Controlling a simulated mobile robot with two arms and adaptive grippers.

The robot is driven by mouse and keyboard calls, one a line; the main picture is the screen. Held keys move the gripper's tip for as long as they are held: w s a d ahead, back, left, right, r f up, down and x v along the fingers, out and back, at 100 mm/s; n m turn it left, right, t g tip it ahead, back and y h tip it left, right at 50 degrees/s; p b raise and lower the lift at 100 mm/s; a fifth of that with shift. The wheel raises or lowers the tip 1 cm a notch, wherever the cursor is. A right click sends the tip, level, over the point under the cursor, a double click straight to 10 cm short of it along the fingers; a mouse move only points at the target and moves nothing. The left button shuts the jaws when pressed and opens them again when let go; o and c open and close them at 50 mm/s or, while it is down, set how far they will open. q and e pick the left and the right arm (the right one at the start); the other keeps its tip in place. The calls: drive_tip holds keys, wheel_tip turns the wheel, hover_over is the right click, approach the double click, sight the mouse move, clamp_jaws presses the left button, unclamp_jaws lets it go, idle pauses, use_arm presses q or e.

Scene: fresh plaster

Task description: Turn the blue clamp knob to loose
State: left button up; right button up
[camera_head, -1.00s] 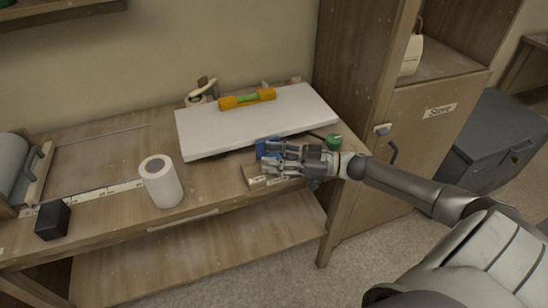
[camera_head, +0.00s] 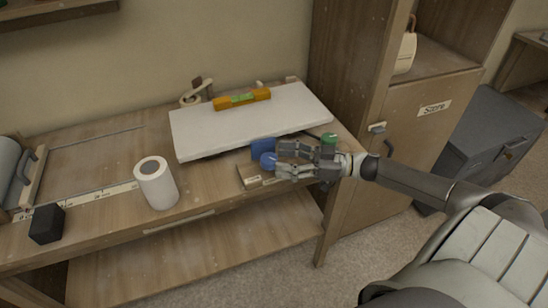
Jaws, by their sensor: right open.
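The blue clamp knob (camera_head: 268,160) sits low at the front of a blue clamp block (camera_head: 262,147), by the front edge of the white board (camera_head: 245,122). A small wooden piece with labels (camera_head: 250,178) lies in front of it; I cannot read the labels. My right gripper (camera_head: 279,161) is open, its fingers pointing left just to the right of the knob. I cannot tell whether a fingertip touches the knob. A green knob (camera_head: 329,138) shows behind my gripper. My left gripper is not in view.
An orange spirit level (camera_head: 242,98) lies on the board. A white roll (camera_head: 157,184) and a black block (camera_head: 46,223) stand on the bench left of it. A tape dispenser (camera_head: 192,97) is behind the board. A wooden cabinet (camera_head: 415,130) stands at the right.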

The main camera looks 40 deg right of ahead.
drive_tip(key=shift+v, duration=1.8)
drive_tip(key=shift+s+a, duration=0.1)
drive_tip(key=m+t+h+p, duration=0.3)
drive_tip(key=m+t+h, duration=0.1)
drive_tip(key=m+h, duration=0.15)
approach(273, 162)
drive_tip(key=shift+n, duration=0.45)
drive_tip(key=shift+d+f+p+x, duration=0.1)
drive_tip(key=shift+f+p+x, duration=0.1)
drive_tip(key=shift+x, duration=1.55)
drive_tip(key=shift+d+f+p+x, duration=0.1)
drive_tip(key=shift+d+f+x, duration=0.05)
drive_tip(key=shift+x, duration=1.55)
drive_tip(key=shift+d+f+p+x, duration=0.1)
drive_tip(key=shift+f+p+x, duration=0.1)
drive_tip(key=shift+x, duration=1.55)
drive_tip(key=c, duration=1)
drive_tip(key=shift+o, duration=0.2)
